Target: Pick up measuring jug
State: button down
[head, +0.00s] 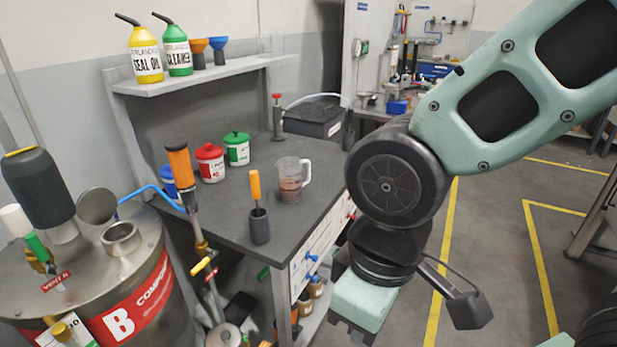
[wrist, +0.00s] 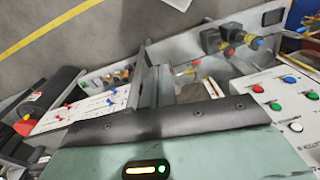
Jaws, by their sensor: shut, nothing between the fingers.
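The measuring jug (head: 290,183) is clear, with brownish liquid low inside and its handle on the right. It stands upright on the dark workbench top (head: 235,215), near the right edge. My gripper (head: 352,332) shows at the bottom of the head view, to the right of and lower in the picture than the jug, apart from it. The gripper is shut and empty; its fingertips are mostly hidden below its pale green body. I cannot make out the jug clearly in the wrist view.
Near the jug stand a dark cup with an orange-handled tool (head: 258,215), a red tub (head: 210,162) and a green tub (head: 237,148). A black crate (head: 312,118) is behind. A metal drum (head: 125,290) stands left. Open floor (head: 500,240) lies right.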

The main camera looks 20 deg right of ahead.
aim_at(295, 179)
jog(key=l+u, duration=0.15)
jog(key=u, duration=0.3)
jog(key=i+l+u, duration=0.1)
jog(key=u, duration=0.35)
jog(key=l+u, duration=0.25)
jog(key=u, duration=0.2)
jog(key=l+u, duration=0.1)
jog(key=l, duration=0.3)
jog(key=k+l+u, duration=0.15)
jog(key=l, duration=0.25)
jog(key=l+u, duration=0.1)
jog(key=l, duration=0.35)
jog(key=k+l+u, duration=0.15)
jog(key=l, duration=0.2)
jog(key=k+l+u, duration=0.1)
jog(key=l, duration=0.3)
